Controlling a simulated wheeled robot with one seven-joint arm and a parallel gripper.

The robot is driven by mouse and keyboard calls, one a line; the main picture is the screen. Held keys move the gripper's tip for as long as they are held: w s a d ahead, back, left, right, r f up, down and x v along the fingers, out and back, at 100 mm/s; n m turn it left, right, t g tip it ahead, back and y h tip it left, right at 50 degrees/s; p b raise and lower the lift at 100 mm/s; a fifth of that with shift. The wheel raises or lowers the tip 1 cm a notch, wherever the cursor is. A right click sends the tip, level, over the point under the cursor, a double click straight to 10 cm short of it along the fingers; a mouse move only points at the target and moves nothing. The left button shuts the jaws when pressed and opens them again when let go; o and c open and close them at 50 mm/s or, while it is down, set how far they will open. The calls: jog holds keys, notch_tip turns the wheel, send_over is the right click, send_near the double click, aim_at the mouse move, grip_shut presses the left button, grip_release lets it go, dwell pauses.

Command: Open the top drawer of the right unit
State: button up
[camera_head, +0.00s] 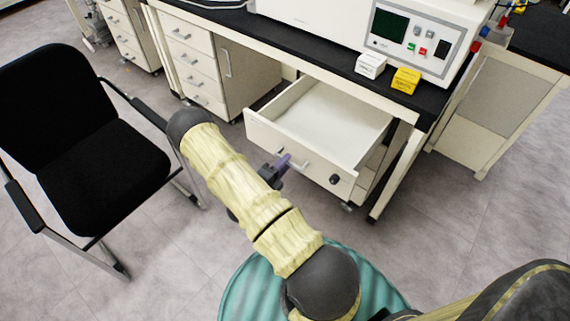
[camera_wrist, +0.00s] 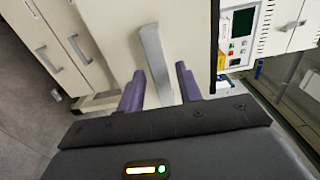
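The top drawer (camera_head: 262,128) of the right unit is pulled out under the bench and looks empty inside. Its front has a light grey handle (camera_head: 300,165) and a dark round lock (camera_head: 335,179). My gripper (camera_head: 284,162) is at the drawer front beside the handle, partly hidden by my arm. In the wrist view the handle (camera_wrist: 153,50) stands between my two purple fingers (camera_wrist: 159,70). The fingers are apart, with gaps on both sides of the handle, so the gripper looks open around it.
A black chair (camera_head: 100,165) stands on the left. A left drawer unit (camera_head: 195,65) is shut. The bench (camera_head: 300,45) carries a white machine (camera_head: 420,40), a white box (camera_head: 370,65) and a yellow box (camera_head: 405,80). Floor between chair and drawer is clear.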

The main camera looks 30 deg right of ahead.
jog(key=shift+s, duration=0.1)
jog(key=v, duration=1.7)
jog(key=shift+a, duration=0.15)
